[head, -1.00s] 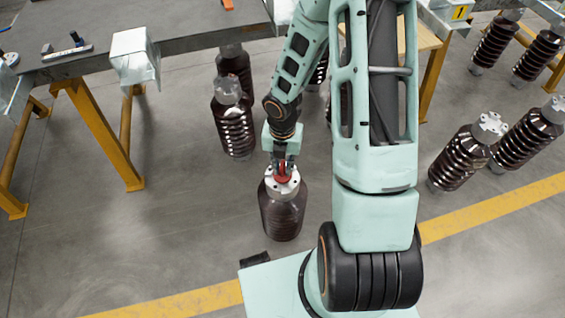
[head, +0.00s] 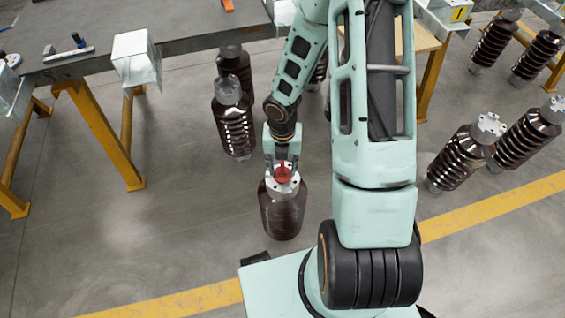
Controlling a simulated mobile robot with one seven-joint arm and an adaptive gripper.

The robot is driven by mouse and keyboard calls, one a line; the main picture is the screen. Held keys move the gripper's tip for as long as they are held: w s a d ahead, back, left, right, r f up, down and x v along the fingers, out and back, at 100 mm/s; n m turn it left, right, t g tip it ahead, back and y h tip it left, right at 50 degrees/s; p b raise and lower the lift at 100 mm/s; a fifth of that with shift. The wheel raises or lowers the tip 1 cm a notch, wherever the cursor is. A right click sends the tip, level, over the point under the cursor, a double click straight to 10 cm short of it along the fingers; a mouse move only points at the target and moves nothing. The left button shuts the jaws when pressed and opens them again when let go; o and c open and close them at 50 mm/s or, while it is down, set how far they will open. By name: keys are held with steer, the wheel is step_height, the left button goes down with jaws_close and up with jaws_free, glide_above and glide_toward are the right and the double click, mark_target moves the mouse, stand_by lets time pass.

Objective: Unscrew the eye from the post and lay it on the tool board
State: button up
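The red eye (head: 283,173) sits on the pale metal cap of the dark brown ribbed post (head: 283,212), which stands upright on the floor in the middle of the head view. My gripper (head: 283,160) is right above the cap, pointing down. Its fingers look spread to either side of the eye, with a gap between them. Whether a fingertip touches the eye is too small to tell. The grey tool board (head: 160,55) is a bench top at the upper left, on yellow legs.
Small tools (head: 70,48) and an orange piece (head: 228,5) lie on the bench. A white box-like piece (head: 135,58) hangs at its front edge. Other brown posts stand behind my gripper (head: 233,120) and at the right (head: 462,155). The floor left of the post is clear.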

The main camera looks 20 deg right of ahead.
step_height(320, 180, up, 12)
stand_by(0.6)
